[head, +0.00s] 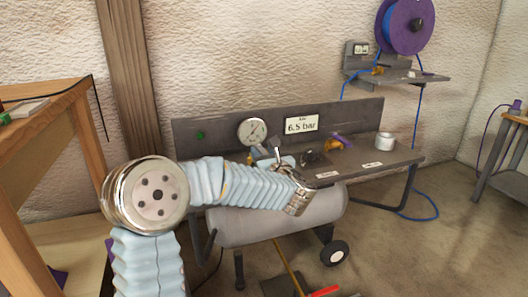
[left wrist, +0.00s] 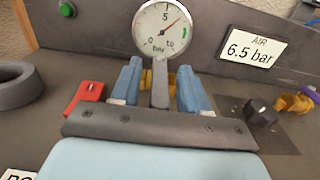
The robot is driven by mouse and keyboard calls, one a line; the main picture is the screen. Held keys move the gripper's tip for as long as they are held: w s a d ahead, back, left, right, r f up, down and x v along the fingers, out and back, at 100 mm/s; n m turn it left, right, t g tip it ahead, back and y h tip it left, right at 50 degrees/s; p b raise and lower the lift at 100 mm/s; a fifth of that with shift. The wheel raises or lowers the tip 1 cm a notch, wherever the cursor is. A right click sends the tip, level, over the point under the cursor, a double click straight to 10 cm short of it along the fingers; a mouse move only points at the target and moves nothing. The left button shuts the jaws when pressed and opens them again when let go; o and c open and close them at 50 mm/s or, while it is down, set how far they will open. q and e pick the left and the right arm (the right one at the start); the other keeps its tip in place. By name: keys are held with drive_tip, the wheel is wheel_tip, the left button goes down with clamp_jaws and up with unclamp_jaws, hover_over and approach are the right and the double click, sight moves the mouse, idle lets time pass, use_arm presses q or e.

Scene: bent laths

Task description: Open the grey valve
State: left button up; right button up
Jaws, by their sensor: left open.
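The grey valve's grey lever (left wrist: 160,88) stands below the gauge in the left wrist view, with a bit of brass body (left wrist: 147,78) behind it. My left gripper (left wrist: 160,82) is open, with one blue finger on each side of the lever and small gaps showing. The lower end of the lever is hidden by the gripper's palm. In the head view my left gripper (head: 268,153) is at the bench below the gauge, and the valve is hard to make out there. My right gripper is in neither view.
A round gauge (left wrist: 160,29) and an "AIR 6.5 bar" sign (left wrist: 252,43) are on the back panel. A red part (left wrist: 86,96) lies left of the fingers, a dark knob (left wrist: 260,111) to the right. A purple-handled brass valve (head: 340,141) and white roll (head: 385,141) are further right.

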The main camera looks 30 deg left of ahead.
use_arm(q)
drive_tip(key=shift+w+a, duration=0.1)
drive_tip(key=shift+a, duration=0.05)
drive_tip(key=shift+c, duration=0.2)
clamp_jaws()
